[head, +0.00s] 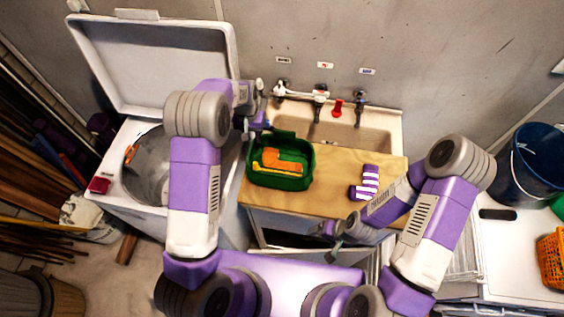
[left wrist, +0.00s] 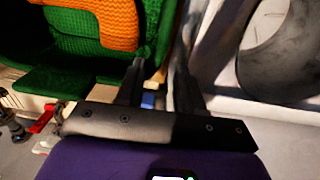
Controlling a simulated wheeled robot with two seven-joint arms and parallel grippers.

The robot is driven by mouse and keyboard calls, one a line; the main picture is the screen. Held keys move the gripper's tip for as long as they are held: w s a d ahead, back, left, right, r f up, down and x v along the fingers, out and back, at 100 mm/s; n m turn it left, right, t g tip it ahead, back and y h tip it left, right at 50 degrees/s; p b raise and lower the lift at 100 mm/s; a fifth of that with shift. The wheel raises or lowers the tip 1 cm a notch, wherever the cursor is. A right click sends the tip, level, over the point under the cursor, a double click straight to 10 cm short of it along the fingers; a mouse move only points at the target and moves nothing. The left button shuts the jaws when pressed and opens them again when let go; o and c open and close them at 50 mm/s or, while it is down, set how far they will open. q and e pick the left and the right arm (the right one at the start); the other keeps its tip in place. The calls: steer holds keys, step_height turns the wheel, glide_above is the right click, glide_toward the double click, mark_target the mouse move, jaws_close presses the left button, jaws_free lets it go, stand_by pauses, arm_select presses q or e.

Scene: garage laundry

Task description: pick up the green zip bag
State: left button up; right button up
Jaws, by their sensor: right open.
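The green bag (head: 309,166) lies open on the wooden counter, with an orange folded item (head: 284,158) and a yellow piece (head: 258,167) inside. In the left wrist view the green bag (left wrist: 70,88) fills the upper left, with knitted orange cloth (left wrist: 110,20) in it. My left gripper (head: 262,122) is at the bag's back left corner. Its fingers (left wrist: 160,75) are apart, with the bag's green side edge just beyond the gap; contact cannot be told. My right gripper (head: 333,252) is open and empty, low in front of the counter, away from the bag.
A purple-and-white striped item (head: 367,183) lies on the counter (head: 330,170) right of the bag. A sink (head: 345,135) with taps is behind. An open-lidded washer (head: 148,180) stands left. A blue bucket (head: 530,165) and orange basket (head: 552,258) are far right.

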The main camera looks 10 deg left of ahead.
arm_select(q)
step_height(320, 180, down, 5)
steer(key=shift+d+r+p, duration=0.1)
steer(key=shift+d+p, duration=0.05)
steer(key=shift+p, duration=0.3)
jaws_close()
